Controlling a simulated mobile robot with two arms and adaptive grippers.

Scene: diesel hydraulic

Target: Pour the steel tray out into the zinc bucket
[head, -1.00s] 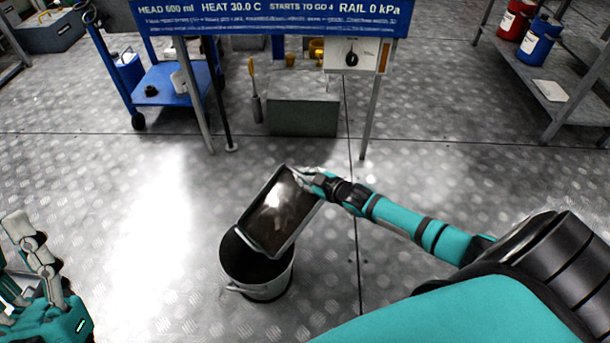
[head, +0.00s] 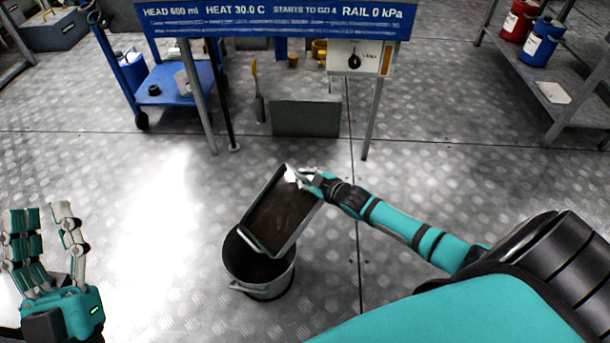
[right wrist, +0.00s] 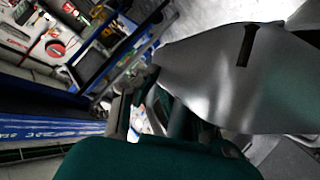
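The steel tray (head: 283,214) is tilted over the zinc bucket (head: 262,290) in the head view, its lower end above the bucket's mouth. A dark film shows on the tray's floor. The bucket stands upright on the floor; its inside is dark and partly hidden by the tray. My right gripper (head: 306,178) is shut on the tray's upper right rim. In the right wrist view the tray (right wrist: 235,75) fills the upper right, close to the fingers. My left gripper (head: 45,245) is open and empty at the left edge, fingers up, away from the bucket.
A stand with a blue sign (head: 275,20) is at the back, with a dark grey block (head: 305,118) under it. A blue cart (head: 170,85) stands at back left. A grey shelf (head: 550,75) with red and blue cans is at right. The floor around the bucket is clear.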

